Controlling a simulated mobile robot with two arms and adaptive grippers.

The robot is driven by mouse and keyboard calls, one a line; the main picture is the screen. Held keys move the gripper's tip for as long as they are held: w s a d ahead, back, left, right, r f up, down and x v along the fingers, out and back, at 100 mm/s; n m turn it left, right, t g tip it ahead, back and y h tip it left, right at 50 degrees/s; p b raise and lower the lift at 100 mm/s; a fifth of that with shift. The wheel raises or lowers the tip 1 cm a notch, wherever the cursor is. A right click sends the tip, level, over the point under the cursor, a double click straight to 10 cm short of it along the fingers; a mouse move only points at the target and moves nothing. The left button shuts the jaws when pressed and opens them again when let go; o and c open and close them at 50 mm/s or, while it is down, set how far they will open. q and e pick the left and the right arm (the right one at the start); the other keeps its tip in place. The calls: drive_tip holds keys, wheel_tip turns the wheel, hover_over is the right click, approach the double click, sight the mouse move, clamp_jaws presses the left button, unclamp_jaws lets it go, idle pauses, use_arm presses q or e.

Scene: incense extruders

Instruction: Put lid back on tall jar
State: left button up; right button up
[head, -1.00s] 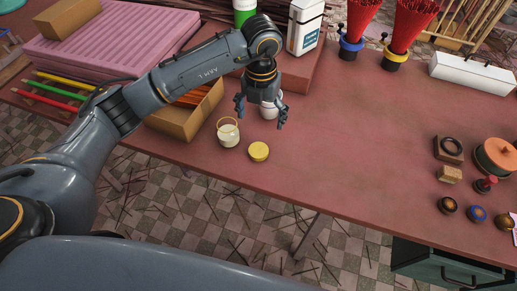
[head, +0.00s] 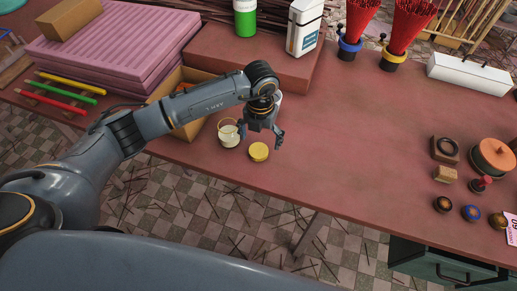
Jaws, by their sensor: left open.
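A round yellow lid-like piece (head: 258,152) lies on the table near its front edge. My left gripper (head: 260,136) points down with its fingers spread, just above and behind the yellow piece as seen here. Nothing is between its fingers that I can see. A white jar-like object (head: 279,99) is mostly hidden behind this gripper; only a sliver of it shows. A clear glass cup with pale contents (head: 229,138) stands just left of the yellow piece. I cannot tell for sure which vessel is the tall jar. My right gripper is out of view.
An open cardboard box (head: 190,130) stands left of the glass. A raised reddish slab (head: 255,60) behind carries a green bottle (head: 245,20) and a white container (head: 304,27). Several small items sit at the far right, near an orange-lidded pot (head: 493,155). The middle table is clear.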

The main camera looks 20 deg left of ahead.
sight(259, 150)
use_arm(q)
drive_tip(key=f, duration=0.1)
drive_tip(key=f+p, duration=0.1)
drive_tip(key=f, duration=0.1)
drive_tip(key=shift+a+f+p, duration=0.25)
drive_tip(key=shift+f+p, duration=0.1)
drive_tip(key=shift+f, duration=0.6)
drive_tip(key=c, duration=0.8)
